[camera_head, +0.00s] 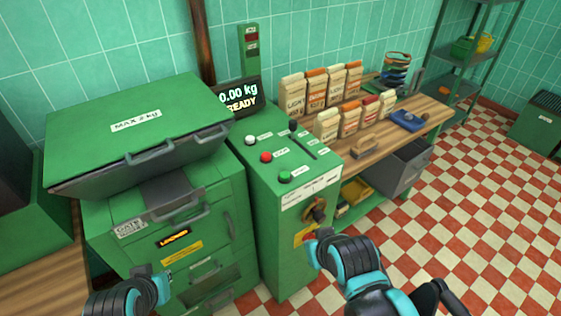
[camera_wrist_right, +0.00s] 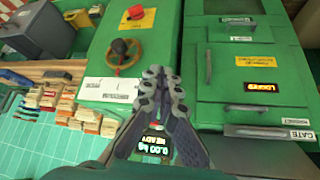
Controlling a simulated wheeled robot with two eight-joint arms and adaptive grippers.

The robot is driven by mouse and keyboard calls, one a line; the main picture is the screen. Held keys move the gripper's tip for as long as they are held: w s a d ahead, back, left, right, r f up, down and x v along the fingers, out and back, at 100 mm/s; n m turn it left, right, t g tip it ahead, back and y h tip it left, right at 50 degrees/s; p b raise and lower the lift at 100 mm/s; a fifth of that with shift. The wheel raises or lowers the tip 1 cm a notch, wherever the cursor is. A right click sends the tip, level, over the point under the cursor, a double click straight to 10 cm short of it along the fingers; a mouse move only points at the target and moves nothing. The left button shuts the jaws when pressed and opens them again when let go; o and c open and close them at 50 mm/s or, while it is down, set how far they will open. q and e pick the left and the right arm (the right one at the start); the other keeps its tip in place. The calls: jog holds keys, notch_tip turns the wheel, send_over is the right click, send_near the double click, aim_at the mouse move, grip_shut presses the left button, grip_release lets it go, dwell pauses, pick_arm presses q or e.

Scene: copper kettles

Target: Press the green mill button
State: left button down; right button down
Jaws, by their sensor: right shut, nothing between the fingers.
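The green button (camera_head: 285,177) sits on the sloped top of the green control cabinet (camera_head: 238,170), at its near end, below a red button (camera_head: 266,156) and a white button (camera_head: 250,140). I cannot make out the green button in the right wrist view. My right gripper (camera_head: 318,240) is in front of the cabinet, lower in the picture than the green button and apart from it. In the right wrist view its fingers (camera_wrist_right: 155,75) are shut and empty. My left gripper (camera_head: 153,282) is at the bottom left, before the drawers; its fingers are too unclear to judge.
A display (camera_head: 238,97) reads 0.00 kg READY. A handwheel (camera_wrist_right: 122,55) and a red knob on yellow (camera_wrist_right: 135,13) are on the cabinet front. A lidded green hopper (camera_head: 135,125) stands left. Paper bags (camera_head: 328,124) stand on the wooden bench at right.

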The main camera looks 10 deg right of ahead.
notch_tip(320, 180, up, 12)
jog(key=m+t+y+p, duration=0.1)
jog(key=m+y+p, duration=0.3)
jog(key=p, duration=1.6)
send_over(287, 175)
jog(key=shift+s+b, duration=0.1)
jog(key=shift+b, duration=0.2)
notch_tip(287, 175, down, 8)
jog(key=b, duration=0.6)
jog(key=shift+r, duration=0.15)
jog(key=shift+f+b, duration=0.5)
jog(key=shift+f+b, duration=0.4)
jog(key=shift+b, duration=0.05)
